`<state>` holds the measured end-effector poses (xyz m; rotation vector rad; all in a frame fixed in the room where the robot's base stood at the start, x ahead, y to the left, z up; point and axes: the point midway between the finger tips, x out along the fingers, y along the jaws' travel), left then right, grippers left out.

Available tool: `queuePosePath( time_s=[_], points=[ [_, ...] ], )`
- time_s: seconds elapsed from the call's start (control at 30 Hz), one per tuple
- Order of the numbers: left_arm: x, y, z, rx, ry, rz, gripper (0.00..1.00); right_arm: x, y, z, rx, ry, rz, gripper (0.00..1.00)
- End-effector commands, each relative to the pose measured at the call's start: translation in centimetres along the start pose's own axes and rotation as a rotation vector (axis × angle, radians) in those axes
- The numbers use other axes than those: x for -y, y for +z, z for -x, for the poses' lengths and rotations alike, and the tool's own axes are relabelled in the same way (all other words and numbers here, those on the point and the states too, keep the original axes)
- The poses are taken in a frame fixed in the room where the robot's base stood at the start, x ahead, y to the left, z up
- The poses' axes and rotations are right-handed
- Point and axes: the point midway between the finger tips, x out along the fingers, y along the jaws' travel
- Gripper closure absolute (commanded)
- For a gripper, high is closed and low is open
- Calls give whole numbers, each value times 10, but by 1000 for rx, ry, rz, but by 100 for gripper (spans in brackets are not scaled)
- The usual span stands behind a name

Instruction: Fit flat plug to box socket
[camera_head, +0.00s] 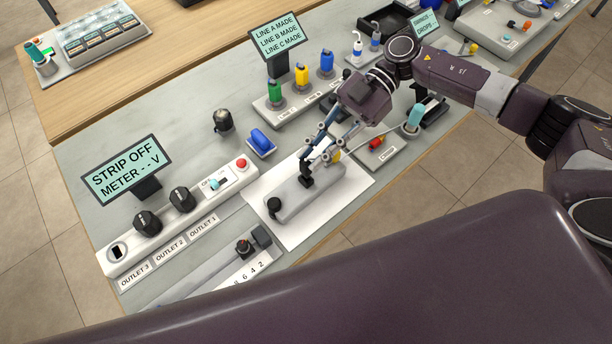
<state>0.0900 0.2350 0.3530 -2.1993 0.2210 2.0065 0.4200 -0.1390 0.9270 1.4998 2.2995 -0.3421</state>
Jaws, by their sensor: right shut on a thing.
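A long light grey box (312,198) lies on a white sheet (290,239) in the middle of the bench. I take it as the box socket. A black round piece (274,205) is at its left end. My right gripper (315,160) is low over the box, its fingers pointing down. It is shut on a small black piece (306,177), which looks like the flat plug, upright at the top of the box. I cannot tell whether it is seated or just above. A small yellow part (335,156) shows beside the fingers. My left gripper is out of view.
A white outlet strip (190,214) with black plugs and a red button lies left of the sheet. A blue piece (261,142) on a small pad and a black knob (223,121) are behind. Green, yellow and blue connectors stand on a rack (282,119). A red piece (376,142) lies right.

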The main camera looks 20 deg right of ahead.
Motion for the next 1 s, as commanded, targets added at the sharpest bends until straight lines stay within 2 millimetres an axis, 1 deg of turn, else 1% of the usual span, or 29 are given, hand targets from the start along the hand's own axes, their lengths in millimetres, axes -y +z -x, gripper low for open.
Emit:
queuePosePath(
  time_s=[0.43, 0.73, 1.0],
  points=[
    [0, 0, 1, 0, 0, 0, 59, 0, 0, 0, 1, 0, 0, 100],
    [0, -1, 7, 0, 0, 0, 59, 1, -1, 1, 2, 3, 0, 100],
    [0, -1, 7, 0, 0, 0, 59, 0, 0, 0, 2, 4, 1, 100]
  ],
)
